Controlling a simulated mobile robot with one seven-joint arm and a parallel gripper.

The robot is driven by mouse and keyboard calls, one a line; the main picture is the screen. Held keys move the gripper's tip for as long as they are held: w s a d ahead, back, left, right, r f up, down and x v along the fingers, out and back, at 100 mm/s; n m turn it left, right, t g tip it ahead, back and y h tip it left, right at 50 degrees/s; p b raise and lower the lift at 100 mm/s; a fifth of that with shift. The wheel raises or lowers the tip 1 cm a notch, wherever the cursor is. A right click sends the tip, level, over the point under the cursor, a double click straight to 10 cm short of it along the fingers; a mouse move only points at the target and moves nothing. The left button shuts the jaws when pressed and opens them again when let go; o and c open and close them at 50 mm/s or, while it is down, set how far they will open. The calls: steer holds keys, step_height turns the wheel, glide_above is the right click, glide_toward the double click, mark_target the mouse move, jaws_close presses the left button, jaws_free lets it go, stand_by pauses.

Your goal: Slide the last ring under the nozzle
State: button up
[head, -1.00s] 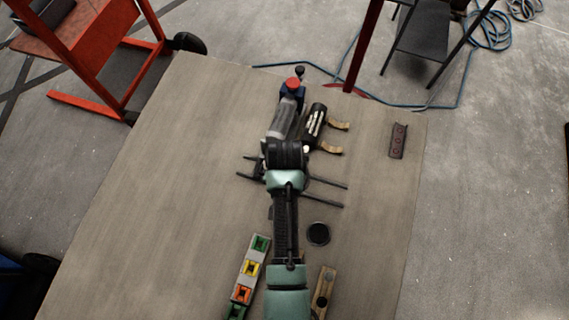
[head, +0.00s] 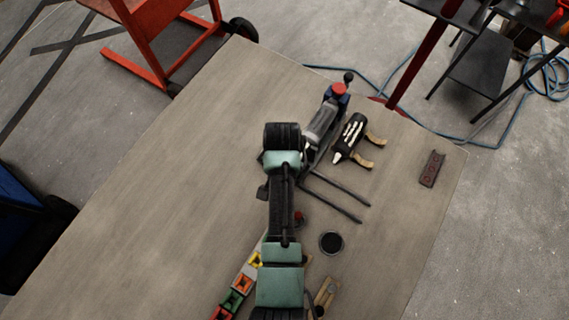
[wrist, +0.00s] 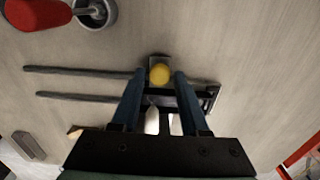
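In the head view my gripper's fingers are hidden beneath my dark wrist. In the wrist view my gripper (wrist: 160,75) is open, its two blue fingers apart. A yellow round piece (wrist: 160,74) on a small grey block shows between the fingertips; I cannot tell whether it touches them. White tips (wrist: 152,121), perhaps the nozzle, show between the fingers in the wrist view. I cannot tell any ring for certain.
Two dark rods (head: 337,196) extend right from under my arm. A black round cup (head: 331,243) stands near them, beside a red-handled tool (wrist: 38,14). A grey tool with a red cap (head: 338,91) and a maroon block (head: 432,169) lie on the table. The table's left is clear.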

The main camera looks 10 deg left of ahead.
steer(key=shift+o, duration=1.1)
step_height(320, 180, up, 13)
